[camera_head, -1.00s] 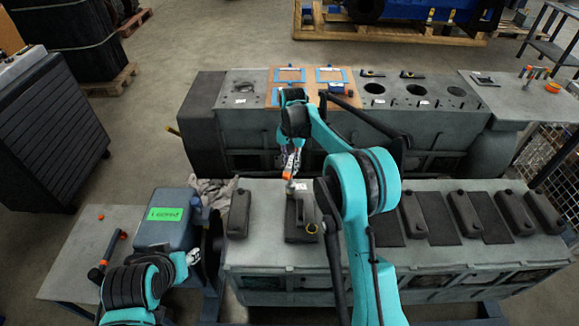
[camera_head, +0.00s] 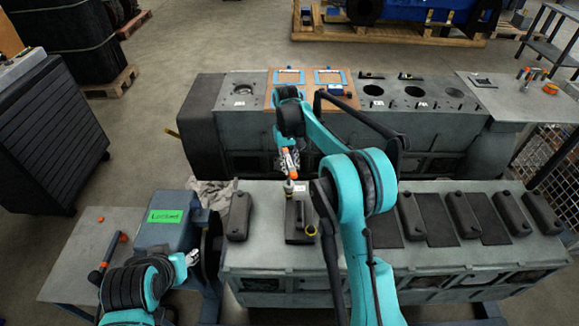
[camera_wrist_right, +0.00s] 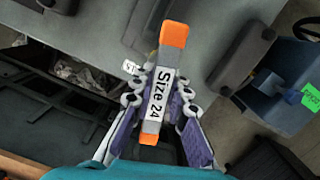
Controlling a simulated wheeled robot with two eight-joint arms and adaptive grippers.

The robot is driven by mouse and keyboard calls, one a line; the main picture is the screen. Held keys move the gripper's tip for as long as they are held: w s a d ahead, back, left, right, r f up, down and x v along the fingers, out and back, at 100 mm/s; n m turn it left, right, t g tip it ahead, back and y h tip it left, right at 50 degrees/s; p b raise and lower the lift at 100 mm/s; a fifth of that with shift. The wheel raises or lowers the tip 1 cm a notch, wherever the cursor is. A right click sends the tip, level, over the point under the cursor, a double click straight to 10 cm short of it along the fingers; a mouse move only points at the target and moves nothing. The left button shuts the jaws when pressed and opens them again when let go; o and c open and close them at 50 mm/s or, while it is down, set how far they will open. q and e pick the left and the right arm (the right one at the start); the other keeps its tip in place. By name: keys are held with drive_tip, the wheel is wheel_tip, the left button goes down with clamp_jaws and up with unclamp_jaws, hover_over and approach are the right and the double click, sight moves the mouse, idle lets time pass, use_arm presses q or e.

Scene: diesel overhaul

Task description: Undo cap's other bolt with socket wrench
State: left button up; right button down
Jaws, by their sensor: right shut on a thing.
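A socket wrench with orange ends and a "Size 24" label (camera_wrist_right: 160,88) is between the fingers of my right gripper (camera_head: 288,162), which is shut on it. In the head view the wrench (camera_head: 292,168) reaches down to the far end of a dark cap (camera_head: 299,215) on the near engine block. Its lower end is at or just above that end; I cannot tell if it sits on a bolt. A yellow-ringed bolt (camera_head: 311,231) shows at the cap's near end. My left gripper (camera_head: 190,258) is low at the left, near the blue box; its finger state is unclear.
Several similar dark caps (camera_head: 408,215) lie along the near block (camera_head: 260,260). A blue box (camera_head: 165,235) with a green sign (camera_head: 166,216) stands left of it. A cloth (camera_head: 212,193) lies behind the block's left end. The far engine block (camera_head: 240,120) lies behind.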

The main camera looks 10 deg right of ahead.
drive_tip(key=m, duration=0.2)
drive_tip(key=shift+w+f+m, duration=0.1)
drive_tip(key=shift+m, duration=0.3)
drive_tip(key=m+y, duration=0.1)
drive_tip(key=m, duration=0.8)
drive_tip(key=shift+w+t+b, duration=0.1)
drive_tip(key=shift+t+b, duration=0.2)
drive_tip(key=shift+b, duration=0.05)
drive_tip(key=m, duration=0.5)
drive_tip(key=shift+t+y, duration=0.3)
drive_tip(key=m, duration=0.4)
drive_tip(key=shift+w+b, duration=0.1)
drive_tip(key=shift+b, duration=0.2)
drive_tip(key=m+t, duration=0.1)
drive_tip(key=m, duration=0.2)
drive_tip(key=shift+m, duration=0.4)
drive_tip(key=m, duration=0.3)
drive_tip(key=shift+w+a+m, duration=0.1)
drive_tip(key=shift+m, duration=0.2)
drive_tip(key=m+h, duration=0.1)
drive_tip(key=m, duration=0.4)
drive_tip(key=shift+w+t+b, duration=0.1)
drive_tip(key=shift+t+b, duration=0.2)
